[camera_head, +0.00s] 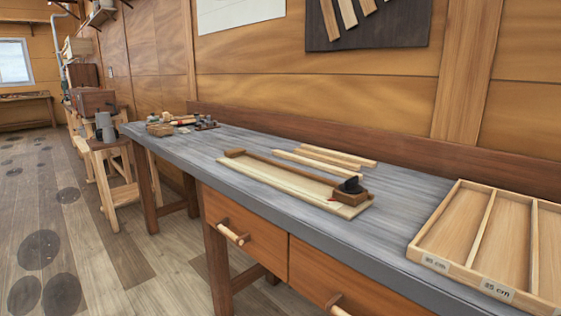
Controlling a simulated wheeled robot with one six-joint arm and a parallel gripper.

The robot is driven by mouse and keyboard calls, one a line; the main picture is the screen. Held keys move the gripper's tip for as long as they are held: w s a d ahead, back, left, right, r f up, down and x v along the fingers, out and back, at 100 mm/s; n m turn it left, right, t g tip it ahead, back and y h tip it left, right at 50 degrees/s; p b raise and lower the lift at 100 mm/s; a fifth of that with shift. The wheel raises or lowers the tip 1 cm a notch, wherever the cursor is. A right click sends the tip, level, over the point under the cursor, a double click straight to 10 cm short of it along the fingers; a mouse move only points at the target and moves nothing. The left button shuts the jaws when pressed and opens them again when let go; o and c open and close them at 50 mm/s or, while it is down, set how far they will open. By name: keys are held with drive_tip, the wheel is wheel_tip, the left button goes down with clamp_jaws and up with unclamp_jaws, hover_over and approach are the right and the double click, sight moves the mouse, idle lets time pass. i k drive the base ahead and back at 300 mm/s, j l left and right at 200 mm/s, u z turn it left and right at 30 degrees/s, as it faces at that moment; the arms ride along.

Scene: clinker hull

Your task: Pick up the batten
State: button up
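Pale wooden battens lie on the grey workbench (405,187), behind a cutting or measuring jig (285,184). The nearer batten (305,164) lies just behind the jig's brown back rail, its right end close to a black knob (351,185). Another batten (337,157) lies behind it, nearer the wall. They lie roughly parallel to the jig. I cannot tell which one the task means. My gripper is not in view.
A divided wooden tray (487,243) with cm labels stands at the bench's right end. Small tools (185,123) sit at the far left end. Drawers with handles (233,233) face the front. Strips hang on a dark wall board (368,30). Floor at left is largely open.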

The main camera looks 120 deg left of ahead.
sight(340, 172)
drive_tip(key=u, duration=3.55)
